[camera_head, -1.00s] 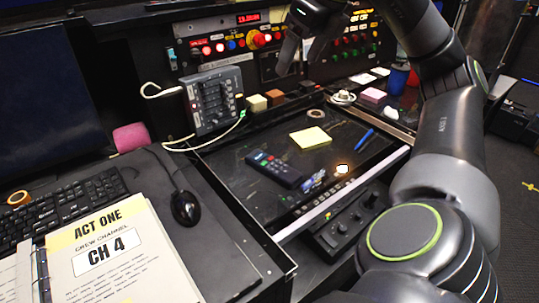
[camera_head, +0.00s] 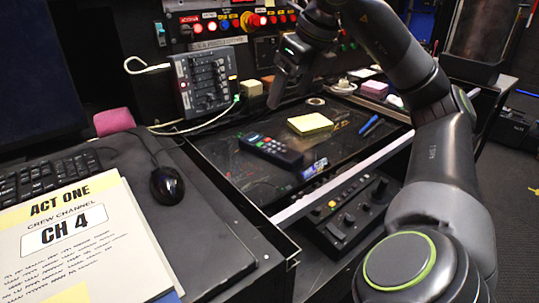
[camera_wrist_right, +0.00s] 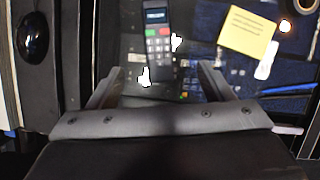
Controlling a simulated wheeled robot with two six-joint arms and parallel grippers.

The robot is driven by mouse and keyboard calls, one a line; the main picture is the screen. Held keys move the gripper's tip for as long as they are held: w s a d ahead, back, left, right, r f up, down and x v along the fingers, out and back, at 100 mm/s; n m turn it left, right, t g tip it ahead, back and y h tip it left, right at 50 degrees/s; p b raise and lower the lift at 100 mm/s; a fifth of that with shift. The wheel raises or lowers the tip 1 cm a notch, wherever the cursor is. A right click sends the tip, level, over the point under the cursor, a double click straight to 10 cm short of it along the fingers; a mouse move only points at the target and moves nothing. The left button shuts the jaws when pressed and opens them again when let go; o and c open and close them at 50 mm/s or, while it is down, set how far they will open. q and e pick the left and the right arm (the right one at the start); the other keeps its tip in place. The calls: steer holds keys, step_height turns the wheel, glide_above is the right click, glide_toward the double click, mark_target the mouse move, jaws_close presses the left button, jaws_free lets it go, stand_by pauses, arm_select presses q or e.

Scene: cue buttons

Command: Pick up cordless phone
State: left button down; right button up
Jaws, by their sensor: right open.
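The cordless phone (camera_head: 270,150) is dark, with a small screen and a keypad. It lies flat in the open drawer-like tray (camera_head: 230,190), left of the yellow sticky notes. It also shows in the right wrist view (camera_wrist_right: 158,40), top middle, beyond my fingers. My right gripper (camera_head: 277,98) is above the back of the tray in the head view. In the right wrist view my right gripper (camera_wrist_right: 158,84) has its two fingers well apart with nothing held between them. The phone's keypad lies ahead of the gap, apart from the fingers. My left gripper is not in view.
Yellow sticky notes (camera_head: 310,123), a tape ring (camera_head: 316,101) and a blue pen (camera_head: 370,124) lie in the tray. A fader box (camera_head: 205,82) with cables stands at the back left. A mouse (camera_head: 167,185), keyboard (camera_head: 50,178) and cue binder (camera_head: 85,240) are on the left desk.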

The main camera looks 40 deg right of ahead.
steer(key=b, duration=0.2)
glide_above(268, 144)
steer(key=s, duration=0.2)
steer(key=f, duration=0.9)
steer(key=shift+w+d, duration=0.1)
steer(key=shift+d, duration=0.25)
steer(key=x, duration=0.5)
steer(key=shift+s+a+f+b, duration=0.15)
steer(key=shift+s+b, duration=0.1)
steer(key=shift+b, duration=0.15)
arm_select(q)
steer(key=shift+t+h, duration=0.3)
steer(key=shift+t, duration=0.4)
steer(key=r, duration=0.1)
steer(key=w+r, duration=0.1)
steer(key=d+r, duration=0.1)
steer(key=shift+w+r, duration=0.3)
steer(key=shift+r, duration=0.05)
arm_select(e)
steer(key=c, duration=1.2)
